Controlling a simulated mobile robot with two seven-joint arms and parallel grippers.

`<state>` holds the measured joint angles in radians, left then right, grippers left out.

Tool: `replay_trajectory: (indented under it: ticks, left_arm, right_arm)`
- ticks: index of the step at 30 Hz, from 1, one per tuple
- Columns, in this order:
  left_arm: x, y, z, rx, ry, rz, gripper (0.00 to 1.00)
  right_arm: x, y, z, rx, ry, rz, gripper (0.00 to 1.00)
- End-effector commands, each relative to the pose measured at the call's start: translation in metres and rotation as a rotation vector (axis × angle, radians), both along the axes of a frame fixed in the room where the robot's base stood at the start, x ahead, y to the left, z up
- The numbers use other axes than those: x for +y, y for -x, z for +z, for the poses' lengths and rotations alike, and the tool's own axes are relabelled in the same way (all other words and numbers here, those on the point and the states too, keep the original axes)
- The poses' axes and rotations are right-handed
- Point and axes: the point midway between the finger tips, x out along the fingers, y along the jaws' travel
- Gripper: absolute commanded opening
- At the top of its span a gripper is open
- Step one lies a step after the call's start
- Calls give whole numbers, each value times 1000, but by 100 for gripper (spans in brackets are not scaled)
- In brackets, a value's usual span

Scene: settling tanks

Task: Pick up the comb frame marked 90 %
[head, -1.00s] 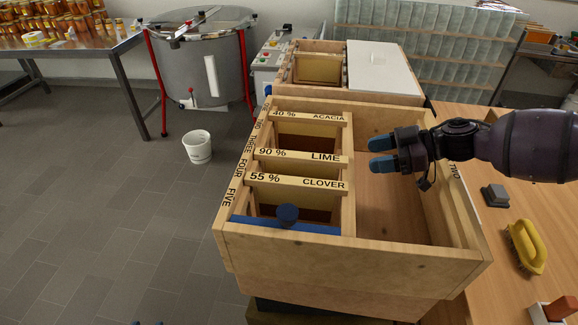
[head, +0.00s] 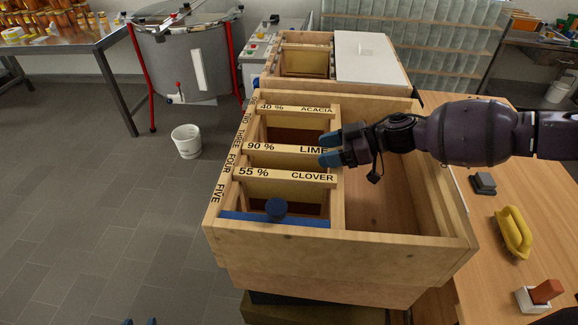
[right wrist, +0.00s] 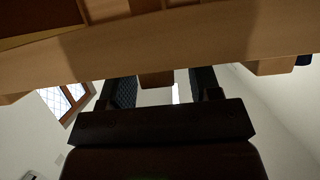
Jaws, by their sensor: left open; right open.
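The comb frame marked 90 % LIME (head: 273,147) hangs in the wooden box, between the frame marked 40 % ACACIA (head: 287,108) and the frame marked 55 % CLOVER (head: 272,175). My right gripper (head: 331,148) is open at the right end of the 90 % bar, with its blue fingertips beside the end of the word LIME. I cannot tell whether it touches the bar. In the right wrist view, its two dark fingers (right wrist: 163,90) stand apart below a broad wooden piece (right wrist: 180,45). Only the blue tips of my left gripper (head: 140,322) show at the bottom edge; they are apart.
The wooden box (head: 330,248) has an empty bay right of the frames and a blue piece with a round knob (head: 276,208) at the front. A white bucket (head: 187,142) stands on the floor.

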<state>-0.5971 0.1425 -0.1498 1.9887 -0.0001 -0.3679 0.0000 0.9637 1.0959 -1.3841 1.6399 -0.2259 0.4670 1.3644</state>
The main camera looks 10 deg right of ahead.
Motion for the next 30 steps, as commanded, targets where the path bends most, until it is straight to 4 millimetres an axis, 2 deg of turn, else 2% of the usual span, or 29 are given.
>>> replay_trajectory:
  ticks: [5,13,24,30]
  left_arm:
    - [0,1,0,2,0,0,43]
    - [1,5,-3,10,0,2,43]
    - [1,6,-3,13,-1,3,43]
    - [1,5,-3,10,0,2,43]
  right_arm:
    - [15,-4,-7,0,0,1,57]
    - [17,-5,-8,0,0,0,57]
    - [17,-5,-8,0,0,0,2]
    - [17,-5,-8,0,0,0,0]
